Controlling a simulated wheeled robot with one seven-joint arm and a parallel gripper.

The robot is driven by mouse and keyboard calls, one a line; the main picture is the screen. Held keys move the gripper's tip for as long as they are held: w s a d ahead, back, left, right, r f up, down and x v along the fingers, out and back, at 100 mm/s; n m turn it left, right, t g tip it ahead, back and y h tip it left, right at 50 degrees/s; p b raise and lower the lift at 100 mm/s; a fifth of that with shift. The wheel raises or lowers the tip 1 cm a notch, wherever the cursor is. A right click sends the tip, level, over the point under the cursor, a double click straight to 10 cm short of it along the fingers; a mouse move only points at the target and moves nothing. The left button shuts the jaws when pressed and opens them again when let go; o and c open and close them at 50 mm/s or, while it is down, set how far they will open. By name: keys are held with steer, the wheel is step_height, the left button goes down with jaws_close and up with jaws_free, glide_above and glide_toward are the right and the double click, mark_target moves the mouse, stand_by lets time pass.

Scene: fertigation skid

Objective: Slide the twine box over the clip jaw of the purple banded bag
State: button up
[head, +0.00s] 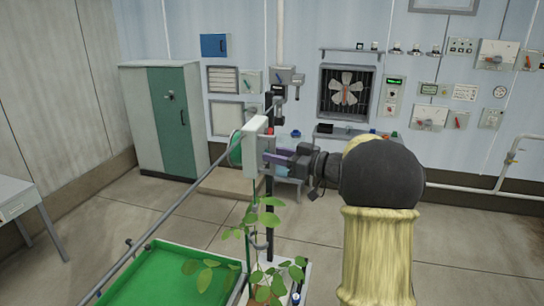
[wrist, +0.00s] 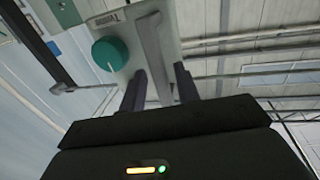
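The twine box (head: 256,148) is a pale upright box high on the sloping rail, beside a dark post. A green round part shows on its left side. In the wrist view the twine box (wrist: 125,45) fills the top, with a teal knob, a label and a grey fin. My gripper (head: 272,158) is at the box's right side. In the wrist view my gripper's fingers (wrist: 160,78) stand apart on either side of the fin, with small gaps seeming to show. I cannot make out a purple band or a clip jaw; leaves cover the bags below.
A green tray (head: 165,277) lies at the lower left under the sloping rail (head: 170,210). A leafy plant (head: 262,222) stands below the box. A dark post (head: 269,205) rises behind it. A cabinet (head: 160,120) and a fan panel (head: 346,92) are at the back.

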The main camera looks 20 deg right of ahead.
steer(key=b+v, duration=0.6)
steer(key=v, duration=1)
steer(key=shift+d, duration=0.1)
